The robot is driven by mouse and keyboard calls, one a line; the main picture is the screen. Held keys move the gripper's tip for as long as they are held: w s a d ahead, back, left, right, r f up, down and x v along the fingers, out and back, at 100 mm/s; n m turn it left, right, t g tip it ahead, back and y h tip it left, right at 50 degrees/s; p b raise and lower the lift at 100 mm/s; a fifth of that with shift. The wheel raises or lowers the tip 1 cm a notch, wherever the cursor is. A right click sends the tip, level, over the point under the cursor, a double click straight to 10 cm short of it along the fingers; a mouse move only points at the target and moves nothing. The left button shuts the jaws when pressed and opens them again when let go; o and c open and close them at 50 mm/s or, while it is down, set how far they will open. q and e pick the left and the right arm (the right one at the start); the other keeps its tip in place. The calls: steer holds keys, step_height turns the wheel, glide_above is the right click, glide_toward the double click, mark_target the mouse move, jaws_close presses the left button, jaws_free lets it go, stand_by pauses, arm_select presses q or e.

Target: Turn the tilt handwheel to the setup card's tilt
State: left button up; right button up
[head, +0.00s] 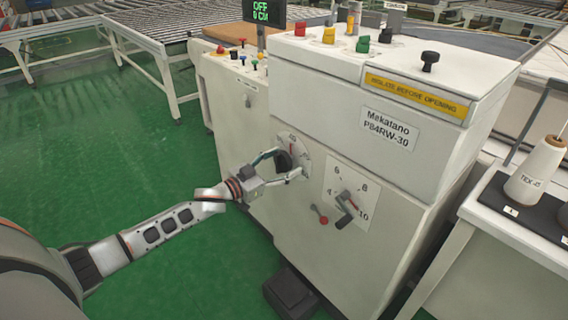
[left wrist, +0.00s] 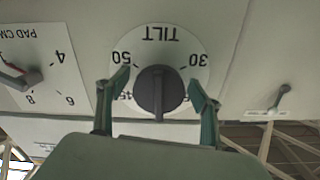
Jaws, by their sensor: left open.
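The tilt handwheel is a dark round knob with a raised bar (left wrist: 158,92), on a white dial marked TILT (left wrist: 160,50) that shows upside down in the left wrist view. The numbers 50 and 30 are readable; lower marks are partly hidden by the knob and fingers. In the head view the knob (head: 283,160) is on the cream machine's front. My left gripper (head: 288,164) is open, its fingers on either side of the knob; in the left wrist view the fingertips (left wrist: 158,82) appear apart from it. No setup card is readable. My right gripper is not in view.
A pad dial with a red-tipped crank (head: 345,205) is right of the tilt dial. A small lever (head: 248,100) is up left. A black pedal (head: 290,291) lies on the green floor below. A white table with a thread cone (head: 537,165) stands at right.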

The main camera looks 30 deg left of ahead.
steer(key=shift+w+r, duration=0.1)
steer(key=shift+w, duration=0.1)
arm_select(q)
steer(key=c, duration=1.1)
steer(key=shift+c, duration=0.2)
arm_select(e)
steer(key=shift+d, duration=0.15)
arm_select(q)
steer(key=shift+m, duration=0.4)
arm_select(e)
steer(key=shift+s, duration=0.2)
arm_select(q)
steer(key=shift+w+r+m+p, duration=0.1)
steer(key=shift+m+p, duration=0.25)
steer(key=shift+m, duration=0.65)
steer(key=m, duration=0.3)
steer(key=shift+a+m, duration=0.1)
steer(key=shift+m, duration=0.3)
steer(key=m, duration=0.5)
steer(key=shift+a, duration=0.1)
steer(key=shift+m, duration=0.3)
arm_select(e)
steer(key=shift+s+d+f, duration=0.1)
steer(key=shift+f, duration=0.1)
arm_select(q)
steer(key=shift+r, duration=0.1)
